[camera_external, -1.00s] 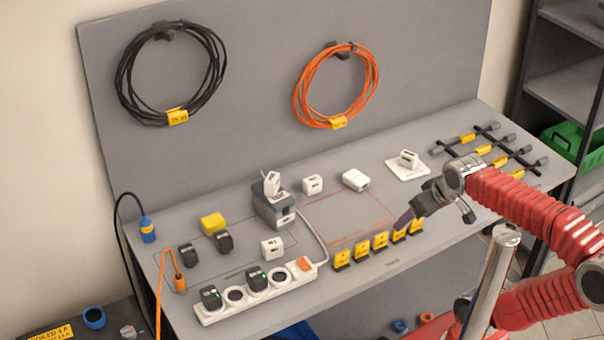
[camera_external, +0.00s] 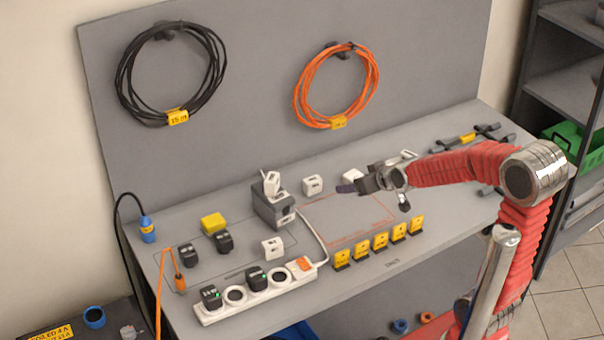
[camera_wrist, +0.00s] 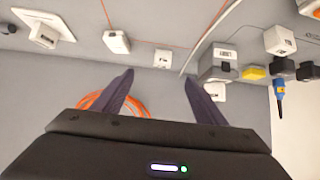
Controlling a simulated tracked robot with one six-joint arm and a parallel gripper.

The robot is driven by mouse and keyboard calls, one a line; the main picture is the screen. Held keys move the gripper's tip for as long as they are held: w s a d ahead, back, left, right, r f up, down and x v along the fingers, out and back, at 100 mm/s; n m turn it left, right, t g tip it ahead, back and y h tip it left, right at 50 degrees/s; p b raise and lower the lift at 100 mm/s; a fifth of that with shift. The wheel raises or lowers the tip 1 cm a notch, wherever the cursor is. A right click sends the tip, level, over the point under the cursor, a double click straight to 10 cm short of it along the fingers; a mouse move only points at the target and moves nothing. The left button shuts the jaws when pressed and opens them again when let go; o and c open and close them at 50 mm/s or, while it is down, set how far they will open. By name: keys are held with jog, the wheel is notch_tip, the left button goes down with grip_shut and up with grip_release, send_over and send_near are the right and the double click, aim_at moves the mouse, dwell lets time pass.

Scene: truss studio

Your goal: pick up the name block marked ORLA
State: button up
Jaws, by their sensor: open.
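I cannot read ORLA on any block. White blocks show: one (camera_external: 312,184) behind the red outline, one (camera_external: 272,248) in front of the grey box, one (camera_external: 271,183) on top of that box, and one (camera_external: 351,176) partly hidden behind my gripper. In the wrist view a white block (camera_wrist: 162,58) lies beyond and between the fingers, another (camera_wrist: 116,41) is to its left, and a larger one (camera_wrist: 279,40) is at right. My gripper (camera_external: 349,188) is open and empty above the red outline, pointing left; its two dark fingers (camera_wrist: 158,77) are apart in the wrist view.
The grey box (camera_external: 270,212) stands left of the outline. A white power strip (camera_external: 257,293) with black plugs lies at the front, and several yellow tags (camera_external: 380,242) stand along the front edge. A yellow block (camera_external: 213,223) is further left. The grey board (camera_external: 260,70) rises behind.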

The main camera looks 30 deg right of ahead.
aim_at(316, 182)
jog(key=w+f+t, duration=0.1)
jog(key=w+f, duration=0.2)
jog(key=w+f+t, duration=0.1)
jog(key=w+f, duration=0.2)
jog(key=w, duration=0.1)
jog(key=w+a+f+t, duration=0.1)
jog(key=w+f, duration=0.2)
jog(key=w, duration=0.1)
jog(key=shift+w+f+t, duration=0.1)
jog(key=shift+w+t, duration=0.1)
jog(key=shift+t, duration=0.1)
jog(key=x, duration=0.8)
jog(key=shift+w+f, duration=0.1)
jog(key=shift+w, duration=0.1)
jog(key=shift+w+a, duration=0.1)
jog(key=shift+w, duration=0.05)
jog(key=shift+x, duration=2.5)
jog(key=shift+a, duration=0.1)
